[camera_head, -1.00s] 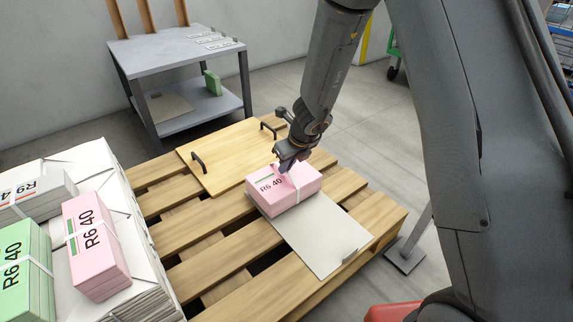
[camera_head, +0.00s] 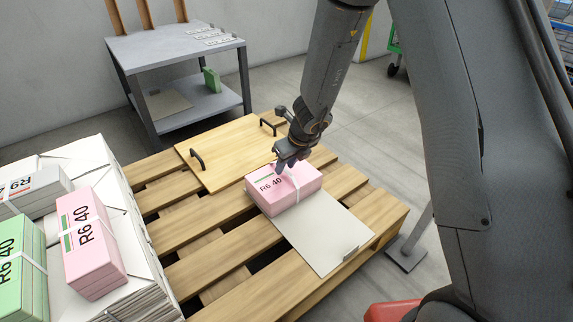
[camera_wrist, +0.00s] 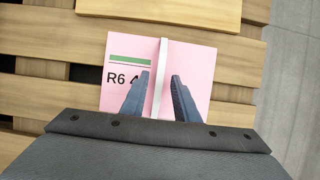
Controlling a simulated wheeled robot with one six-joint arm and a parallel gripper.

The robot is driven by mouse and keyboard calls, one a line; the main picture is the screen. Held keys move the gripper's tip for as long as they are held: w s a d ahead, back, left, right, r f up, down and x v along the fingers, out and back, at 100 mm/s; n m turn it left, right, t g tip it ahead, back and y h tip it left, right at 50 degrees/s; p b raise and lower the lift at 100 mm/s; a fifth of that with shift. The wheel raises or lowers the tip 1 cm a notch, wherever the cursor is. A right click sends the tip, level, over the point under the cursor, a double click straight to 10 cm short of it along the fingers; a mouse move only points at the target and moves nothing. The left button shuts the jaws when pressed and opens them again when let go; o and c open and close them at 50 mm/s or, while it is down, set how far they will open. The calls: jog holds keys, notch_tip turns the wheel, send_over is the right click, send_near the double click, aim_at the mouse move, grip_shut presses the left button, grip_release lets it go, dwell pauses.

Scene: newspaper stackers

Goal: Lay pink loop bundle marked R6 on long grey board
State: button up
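A pink bundle marked R6 40 (camera_head: 283,190) with a white strap loop lies flat at the far end of the long grey board (camera_head: 325,240) on the pallet. The near part of the board is bare; the bundle hides the far part. My gripper (camera_head: 287,163) is right over the bundle. In the wrist view, the fingers of my gripper (camera_wrist: 161,80) stand apart on either side of the white strap (camera_wrist: 160,62), with gaps to it. A second pink bundle marked R6 40 (camera_head: 90,245) lies on the white stack at the left.
A wooden panel with two black handles (camera_head: 225,155) lies on the pallet (camera_head: 215,238) behind the bundle. A green bundle (camera_head: 18,275) and a white bundle (camera_head: 38,188) lie on the left stack (camera_head: 140,290). A grey table (camera_head: 170,45) stands at the back.

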jog(key=shift+r, duration=0.1)
jog(key=p+v, duration=0.8)
jog(key=v, duration=0.4)
jog(key=s+a+r+n+g+y, duration=0.2)
jog(key=s+a+r+n, duration=1.15)
jog(key=s+n, duration=0.2)
jog(key=s+d+r+n+g+h, duration=0.1)
jog(key=s+d+r+n, duration=0.1)
jog(key=s+n, duration=0.8)
jog(key=s+d+r+n+h, duration=0.1)
jog(key=s+d+r+n, duration=0.2)
jog(key=s+n, duration=0.7)
notch_tip(320, 180, up, 2)
jog(key=shift+d+r+g+h, duration=0.2)
jog(key=shift+d+g+h, duration=0.05)
jog(key=shift+g+h, duration=0.15)
